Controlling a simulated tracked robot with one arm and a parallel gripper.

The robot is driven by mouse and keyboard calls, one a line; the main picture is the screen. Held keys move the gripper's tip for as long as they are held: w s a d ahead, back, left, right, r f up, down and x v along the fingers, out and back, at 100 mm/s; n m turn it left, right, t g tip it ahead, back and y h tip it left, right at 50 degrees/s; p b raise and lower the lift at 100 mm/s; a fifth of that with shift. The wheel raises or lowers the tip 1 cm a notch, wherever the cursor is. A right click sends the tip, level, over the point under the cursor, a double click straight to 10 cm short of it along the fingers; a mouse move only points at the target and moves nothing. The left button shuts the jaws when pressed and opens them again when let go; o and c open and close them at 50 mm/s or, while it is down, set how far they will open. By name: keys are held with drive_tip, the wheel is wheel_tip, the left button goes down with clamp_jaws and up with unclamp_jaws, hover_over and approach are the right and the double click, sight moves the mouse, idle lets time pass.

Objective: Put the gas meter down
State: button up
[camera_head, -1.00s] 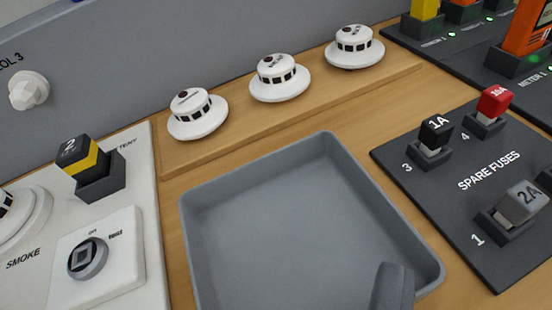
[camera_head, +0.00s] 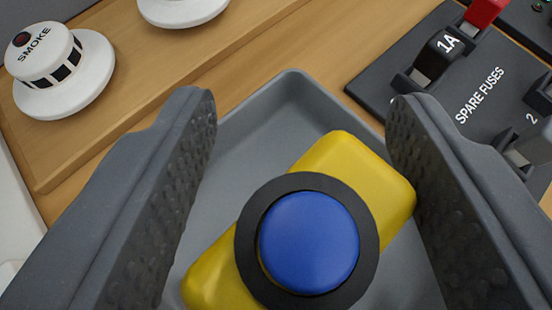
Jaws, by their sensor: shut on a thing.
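The gas meter (camera_head: 345,165) is a yellow block with a blue round face in a black ring, seen close up at the lower middle. My gripper (camera_head: 300,105) has its two dark grey, dimpled fingers on either side of it and is shut on it. The meter lies at a slant between the fingers, and its lower end is cut off by the picture's edge. Behind it is the grey tray (camera_head: 285,95), empty where its floor shows. I cannot tell whether the meter touches the tray floor.
White smoke detectors (camera_head: 65,85) stand on a wooden strip (camera_head: 130,125) at the upper left. A dark spare fuses board (camera_head: 440,80) with a black 1A fuse (camera_head: 437,55) and a red fuse (camera_head: 483,12) is at the upper right, close to the tray.

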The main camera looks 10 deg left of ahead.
drive_tip(key=shift+f, duration=1.1)
drive_tip(key=shift+f+b, duration=0.1)
drive_tip(key=shift+b, duration=0.25)
drive_tip(key=o, duration=1.1)
drive_tip(key=p+v, duration=0.1)
drive_tip(key=v, duration=1.1)
drive_tip(key=shift+p, duration=0.4)
drive_tip(key=shift+d, duration=0.1)
